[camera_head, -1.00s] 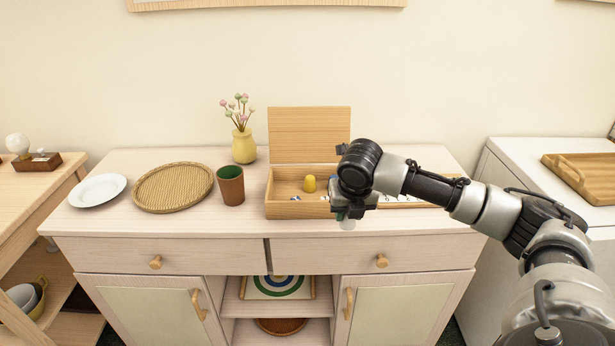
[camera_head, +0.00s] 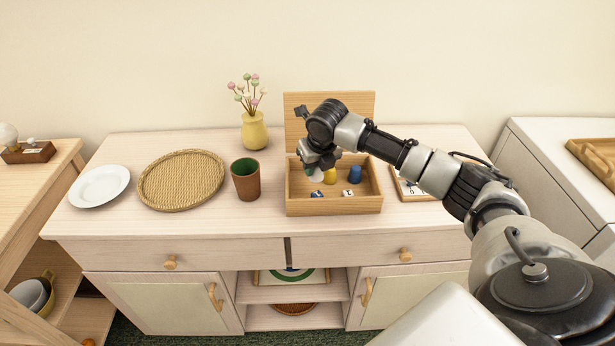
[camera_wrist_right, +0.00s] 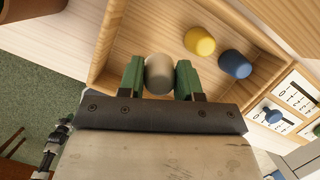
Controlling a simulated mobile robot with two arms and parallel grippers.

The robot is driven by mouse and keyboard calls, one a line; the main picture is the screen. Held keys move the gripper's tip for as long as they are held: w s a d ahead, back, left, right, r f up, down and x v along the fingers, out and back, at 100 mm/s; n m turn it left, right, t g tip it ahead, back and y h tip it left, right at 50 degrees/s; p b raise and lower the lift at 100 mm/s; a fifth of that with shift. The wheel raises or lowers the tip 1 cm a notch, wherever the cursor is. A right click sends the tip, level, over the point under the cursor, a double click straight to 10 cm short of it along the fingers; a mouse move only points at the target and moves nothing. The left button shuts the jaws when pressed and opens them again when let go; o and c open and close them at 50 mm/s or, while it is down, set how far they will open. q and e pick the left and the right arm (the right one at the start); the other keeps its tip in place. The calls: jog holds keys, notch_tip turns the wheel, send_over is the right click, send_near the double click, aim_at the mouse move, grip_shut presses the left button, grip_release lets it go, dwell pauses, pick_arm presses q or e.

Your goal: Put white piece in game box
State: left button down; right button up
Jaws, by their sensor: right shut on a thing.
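The white piece (camera_wrist_right: 159,74) is between the green fingers of my right gripper (camera_wrist_right: 159,80) in the right wrist view. In the head view the right gripper (camera_head: 318,160) is over the left part of the open wooden game box (camera_head: 334,208), and the white piece (camera_head: 316,175) shows just below it. My right gripper is shut on the piece. Whether the piece touches the box floor I cannot tell. A yellow piece (camera_head: 330,176) and a blue piece (camera_head: 355,174) stand inside the box, with small dice (camera_head: 348,193) near its front. My left gripper is not in view.
The box lid (camera_head: 355,103) stands upright behind the box. A brown cup (camera_head: 246,187), a woven tray (camera_head: 181,204) and a white plate (camera_head: 99,186) are to the left. A flower vase (camera_head: 254,131) is behind. A number board (camera_head: 412,191) lies to the right.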

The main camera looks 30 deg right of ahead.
jog(key=shift+w+a+f, duration=0.35)
jog(key=shift+w+f, duration=0.05)
jog(key=shift+w, duration=0.15)
jog(key=shift+w+a+f, duration=0.35)
jog(key=shift+w+f, duration=0.05)
jog(key=shift+w, duration=0.1)
jog(key=shift+f, duration=2)
jog(key=o, duration=0.6)
jog(key=v, duration=1.2)
